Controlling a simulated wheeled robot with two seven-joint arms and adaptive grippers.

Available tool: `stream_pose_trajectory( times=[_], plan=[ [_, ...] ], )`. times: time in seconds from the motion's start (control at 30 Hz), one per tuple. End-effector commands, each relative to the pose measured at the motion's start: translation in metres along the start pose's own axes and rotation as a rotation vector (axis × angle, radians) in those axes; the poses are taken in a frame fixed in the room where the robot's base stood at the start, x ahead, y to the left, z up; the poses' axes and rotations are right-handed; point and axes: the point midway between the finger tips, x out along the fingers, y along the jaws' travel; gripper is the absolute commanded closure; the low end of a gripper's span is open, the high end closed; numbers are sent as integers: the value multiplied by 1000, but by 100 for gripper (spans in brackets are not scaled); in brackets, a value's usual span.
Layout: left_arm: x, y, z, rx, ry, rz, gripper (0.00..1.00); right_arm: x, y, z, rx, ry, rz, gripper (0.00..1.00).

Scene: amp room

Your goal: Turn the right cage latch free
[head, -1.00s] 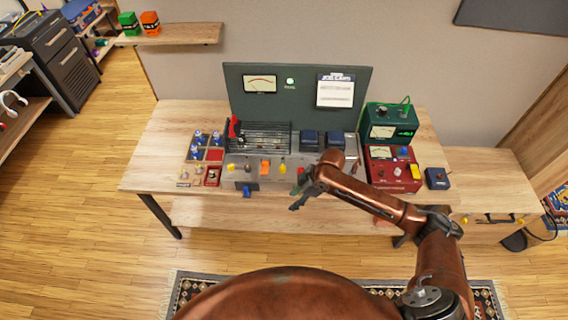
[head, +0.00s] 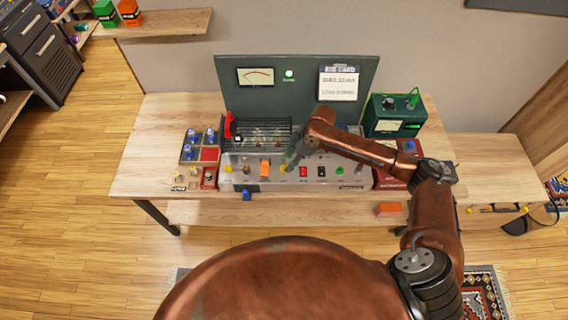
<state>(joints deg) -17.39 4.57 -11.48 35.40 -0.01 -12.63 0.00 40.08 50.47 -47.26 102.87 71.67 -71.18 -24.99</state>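The amp (head: 235,172) stands on the wooden bench with a black barred cage (head: 263,133) on its top left. A red latch (head: 229,124) stands up at the cage's left end. The cage's right end, where the right latch would be, is largely behind my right gripper (head: 291,158), and I cannot make that latch out. My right gripper points down at the amp's front edge, just right of the cage. It is small and dark, so its opening and any contact are unclear. My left gripper is out of view.
A tray of blue-topped parts (head: 187,153) sits left of the amp. A green box (head: 394,117) and a partly hidden red box (head: 385,179) stand right. Knobs and switches line the amp front. A green back panel (head: 300,98) rises behind. Bare bench (head: 150,160) lies left.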

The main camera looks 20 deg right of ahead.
Motion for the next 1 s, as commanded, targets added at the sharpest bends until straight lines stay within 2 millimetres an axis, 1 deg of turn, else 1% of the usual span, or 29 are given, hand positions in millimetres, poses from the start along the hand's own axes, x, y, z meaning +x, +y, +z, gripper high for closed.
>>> stream_pose_trajectory(
  times=[0.03, 0.1, 0.2, 0.33, 0.5, 0.63, 0.77, 1.0],
  plan=[
    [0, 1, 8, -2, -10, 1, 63, 10, -1, 0, 2, 0, -2, 62],
    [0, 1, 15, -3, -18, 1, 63, 20, -1, 0, 1, -1, -2, 62],
    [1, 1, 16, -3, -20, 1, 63, 32, 0, 0, 0, 0, -1, 62],
    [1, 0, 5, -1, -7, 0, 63, 42, 0, 0, -1, -2, -1, 62],
    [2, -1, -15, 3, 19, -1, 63, 45, 0, -1, -4, -1, 0, 62],
    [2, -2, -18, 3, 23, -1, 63, 45, 0, -2, -4, -1, -1, 62],
    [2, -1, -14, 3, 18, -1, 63, 44, 0, -2, -4, -1, -1, 70],
    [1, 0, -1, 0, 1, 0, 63, 44, 0, -1, -4, -1, -1, 87]
  ],
)
